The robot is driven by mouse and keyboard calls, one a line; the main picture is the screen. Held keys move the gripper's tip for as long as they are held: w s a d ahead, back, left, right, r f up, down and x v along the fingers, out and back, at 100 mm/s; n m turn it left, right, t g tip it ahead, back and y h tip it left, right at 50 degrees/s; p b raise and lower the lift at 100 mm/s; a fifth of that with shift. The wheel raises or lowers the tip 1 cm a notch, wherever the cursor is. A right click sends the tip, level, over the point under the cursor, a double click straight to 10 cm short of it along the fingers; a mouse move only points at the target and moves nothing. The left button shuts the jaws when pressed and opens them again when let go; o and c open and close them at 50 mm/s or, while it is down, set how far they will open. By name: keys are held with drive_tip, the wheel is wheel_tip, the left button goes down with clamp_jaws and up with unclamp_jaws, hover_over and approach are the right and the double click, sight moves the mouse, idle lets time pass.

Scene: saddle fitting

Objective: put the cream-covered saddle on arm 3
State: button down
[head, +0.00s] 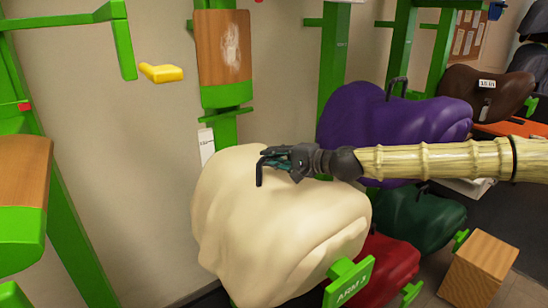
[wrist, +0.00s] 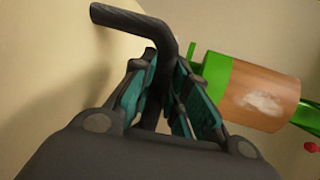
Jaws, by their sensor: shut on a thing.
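The cream-covered saddle (head: 275,225) is a large draped bulk in the lower middle of the head view. A black bent handle (head: 259,176) stands at its top. My gripper (head: 276,160) comes in from the right and is shut on this handle. In the wrist view the handle (wrist: 130,18) rises between the teal finger pads of my gripper (wrist: 165,85). A green end plate (head: 348,284), its label seeming to read ARM 3, shows at the cover's lower right edge. The cover hides the rest of that arm, so I cannot tell whether the saddle rests on it.
A purple-covered saddle (head: 375,122) stands behind my arm. Green (head: 425,222) and red (head: 388,270) ones sit lower right. A wooden block (head: 480,268) is at the right. A green post with a wooden pad (head: 222,50) and a yellow peg (head: 162,73) are behind.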

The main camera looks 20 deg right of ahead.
drive_tip(key=shift+r, duration=0.15)
drive_tip(key=c, duration=1.3)
unclamp_jaws()
drive_tip(key=shift+s+f, duration=0.1)
drive_tip(key=shift+f, duration=0.15)
drive_tip(key=v, duration=1.1)
drive_tip(key=shift+s+d+r, duration=0.25)
drive_tip(key=shift+d, duration=0.05)
drive_tip(key=shift+d, duration=0.1)
